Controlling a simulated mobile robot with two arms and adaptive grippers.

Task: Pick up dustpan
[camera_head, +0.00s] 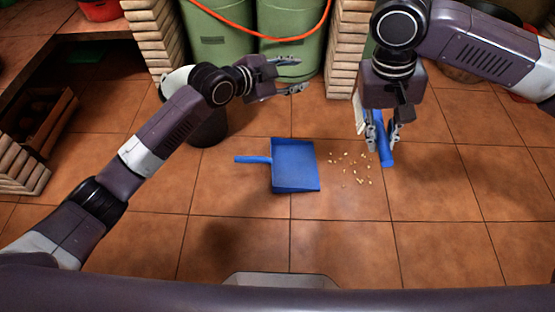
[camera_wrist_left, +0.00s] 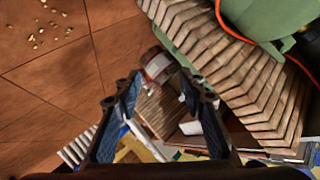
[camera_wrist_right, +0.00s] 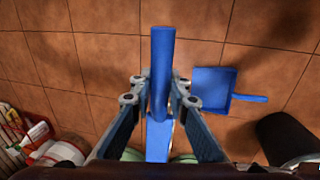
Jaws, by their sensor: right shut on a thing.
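The blue dustpan (camera_head: 294,160) lies on the tiled floor in the middle of the head view, its handle pointing left. It also shows in the right wrist view (camera_wrist_right: 211,86), right of the fingers. My left gripper (camera_head: 300,74) is open and empty, held above and beyond the dustpan, in front of the green bins. My right gripper (camera_head: 384,136) is shut on a blue-handled tool (camera_wrist_right: 161,65), probably a brush, to the right of the dustpan. The far end of that tool is partly hidden by the gripper.
Small pale crumbs (camera_head: 350,167) are scattered on the floor right of the dustpan. Green bins (camera_head: 291,40) and brick pillars (camera_head: 349,40) stand at the back. A dark bin (camera_head: 208,128) stands behind the dustpan's handle. A wooden crate (camera_head: 40,128) is at left. The front floor is clear.

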